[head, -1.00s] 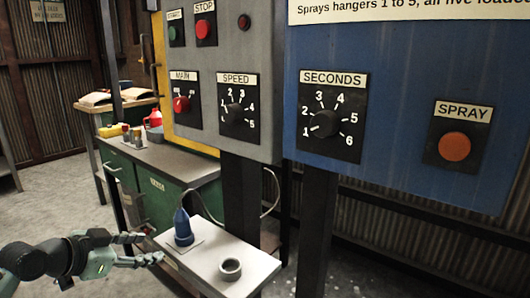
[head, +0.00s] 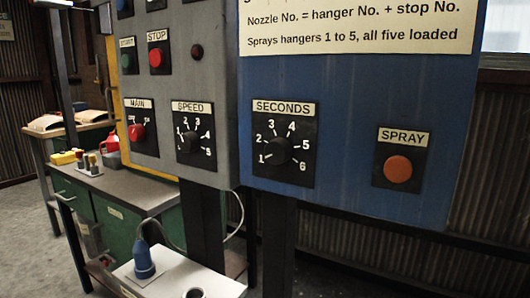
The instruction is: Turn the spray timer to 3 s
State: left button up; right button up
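The spray timer is a black dial plate (head: 302,174) labelled SECONDS on the blue panel, in the middle of the head view. It has white numbers 1 to 6 around a dark round knob (head: 278,151). The knob's pointer appears to face lower left, toward the 1. An orange SPRAY button (head: 398,169) sits to the right of the dial. Neither of my grippers is in view, and nothing touches the knob.
The grey panel (head: 220,60) at left carries a SPEED dial (head: 190,142), a red MAIN switch (head: 137,132) and a red STOP button (head: 156,58). Below, a small shelf (head: 190,278) holds a blue plug-shaped part (head: 144,263) and a ring (head: 195,293). The space before the blue panel looks clear.

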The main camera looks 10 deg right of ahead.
aim_at(278, 151)
jog(key=k+l+u, duration=0.35)
jog(key=k, duration=0.4)
jog(key=k+l+u, duration=0.2)
jog(key=k, duration=0.2)
